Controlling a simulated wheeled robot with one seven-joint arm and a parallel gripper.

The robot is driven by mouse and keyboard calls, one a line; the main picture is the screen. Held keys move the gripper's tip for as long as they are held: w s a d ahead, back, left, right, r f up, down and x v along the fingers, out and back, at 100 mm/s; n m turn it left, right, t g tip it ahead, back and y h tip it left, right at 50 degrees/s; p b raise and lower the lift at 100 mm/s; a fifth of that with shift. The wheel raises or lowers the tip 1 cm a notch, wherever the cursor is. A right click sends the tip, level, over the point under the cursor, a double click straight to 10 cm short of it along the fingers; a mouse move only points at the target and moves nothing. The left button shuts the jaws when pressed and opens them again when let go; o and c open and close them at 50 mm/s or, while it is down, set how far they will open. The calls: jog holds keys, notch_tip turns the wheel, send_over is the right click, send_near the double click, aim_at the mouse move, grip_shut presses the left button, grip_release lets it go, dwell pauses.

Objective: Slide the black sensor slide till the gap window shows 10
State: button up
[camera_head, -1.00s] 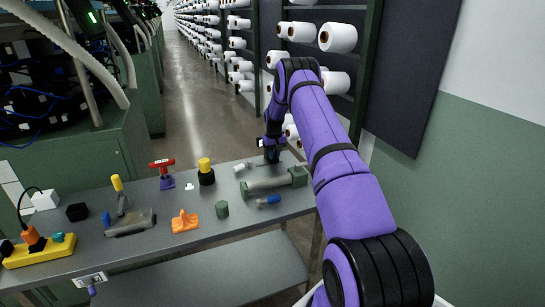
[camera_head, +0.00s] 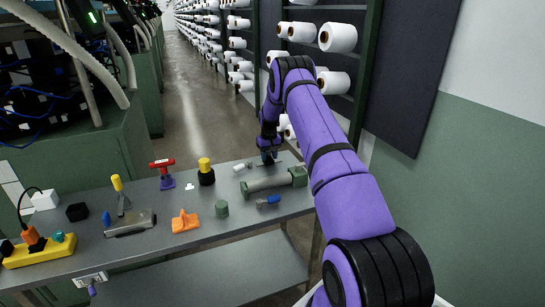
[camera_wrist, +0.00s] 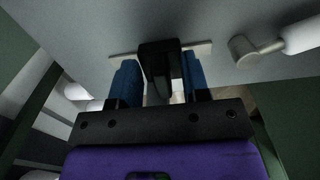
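The black sensor slide (camera_wrist: 160,58) sits across a thin pale bar (camera_wrist: 203,47) in the wrist view. My gripper (camera_wrist: 160,78) has its two blue fingers spread apart, one on each side of the slide. The fingers look very close to its sides; whether they touch it I cannot tell. In the head view my gripper (camera_head: 268,155) is low over the far right end of the bench and hides most of the slide. The gap window and its reading cannot be made out.
A grey-green cylinder assembly (camera_head: 273,182) lies just in front of my gripper on the grey bench (camera_head: 150,232). A small white fitting (camera_head: 241,167) lies to the left. A yellow-capped black pot (camera_head: 206,175) and orange piece (camera_head: 185,222) stand farther left.

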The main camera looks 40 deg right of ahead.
aim_at(269, 155)
jog(key=shift+r, duration=3)
jog(key=shift+r, duration=0.1)
jog(key=s+a+r+t, duration=0.1)
jog(key=s+a+r, duration=0.1)
jog(key=a+r, duration=0.55)
jog(key=s+a+r, duration=0.1)
jog(key=a+r, duration=0.3)
jog(key=r, duration=0.7)
jog(key=s+a+r+n+t, duration=0.2)
jog(key=s+a+r, duration=0.9)
jog(key=r, duration=0.3)
jog(key=s+a+r, duration=0.2)
jog(key=s+a, duration=0.2)
jog(key=s, duration=0.4)
jog(key=s+a+r+n+t, duration=0.15)
jog(key=s+a, duration=0.25)
jog(key=s, duration=0.4)
jog(key=s+a+r, duration=0.2)
jog(key=s+a, duration=0.2)
jog(key=s, duration=0.4)
jog(key=s+a+f, duration=0.3)
jog(key=s, duration=0.7)
jog(key=shift+t, duration=0.35)
